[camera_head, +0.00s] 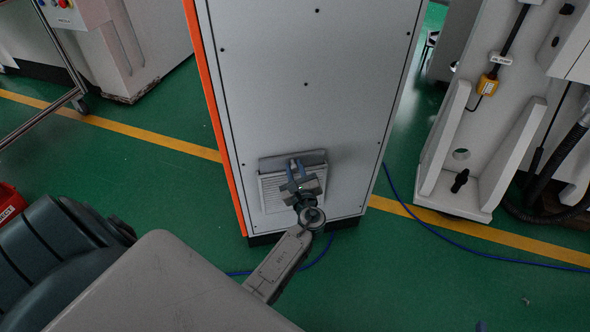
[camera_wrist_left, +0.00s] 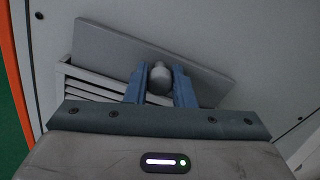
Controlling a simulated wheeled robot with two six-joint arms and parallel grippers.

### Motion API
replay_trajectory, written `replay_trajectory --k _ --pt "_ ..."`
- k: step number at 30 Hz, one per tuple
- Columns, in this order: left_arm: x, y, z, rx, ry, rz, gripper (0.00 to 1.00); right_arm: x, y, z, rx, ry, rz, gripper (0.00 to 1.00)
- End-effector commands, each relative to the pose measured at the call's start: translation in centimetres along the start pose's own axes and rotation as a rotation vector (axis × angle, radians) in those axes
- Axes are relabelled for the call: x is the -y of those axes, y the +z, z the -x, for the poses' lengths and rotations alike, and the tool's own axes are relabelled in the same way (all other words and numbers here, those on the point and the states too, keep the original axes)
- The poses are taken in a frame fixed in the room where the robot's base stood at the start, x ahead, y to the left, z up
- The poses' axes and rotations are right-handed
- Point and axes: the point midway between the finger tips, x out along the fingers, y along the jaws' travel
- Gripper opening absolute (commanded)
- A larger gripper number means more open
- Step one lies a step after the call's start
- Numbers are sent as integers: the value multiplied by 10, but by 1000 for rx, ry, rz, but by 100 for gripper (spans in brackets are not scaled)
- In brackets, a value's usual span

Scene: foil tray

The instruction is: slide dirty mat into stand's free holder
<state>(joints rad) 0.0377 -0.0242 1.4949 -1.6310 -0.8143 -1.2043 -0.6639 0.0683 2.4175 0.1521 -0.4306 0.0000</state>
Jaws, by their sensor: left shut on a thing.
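My left gripper (camera_head: 293,168) is at the low front of a tall grey cabinet. Its two blue fingers (camera_wrist_left: 160,80) are shut on a grey knob (camera_wrist_left: 160,77) on a flat grey plate (camera_wrist_left: 110,48). In the wrist view the plate looks tilted relative to the louvred grille (camera_wrist_left: 85,82) behind it. In the head view the plate (camera_head: 318,158) covers the top of the grille (camera_head: 270,192). I cannot tell whether the plate touches the cabinet. I cannot make out a dirty mat or a stand with holders. My right gripper is not in view.
The cabinet (camera_head: 300,60) has an orange left edge. A white machine frame (camera_head: 450,150) with cables stands at the right. A blue cable (camera_head: 440,232) lies on the green floor. A red box (camera_head: 10,203) is at the left edge. Floor at the lower right is mostly clear.

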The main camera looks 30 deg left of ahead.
Motion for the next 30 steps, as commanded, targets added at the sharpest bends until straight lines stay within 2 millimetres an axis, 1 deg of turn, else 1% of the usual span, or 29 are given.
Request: replay_trajectory --k 1,30 --pt "2 4 0 1 0 0 0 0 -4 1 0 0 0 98" --pt "13 41 0 0 0 1 0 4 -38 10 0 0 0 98"
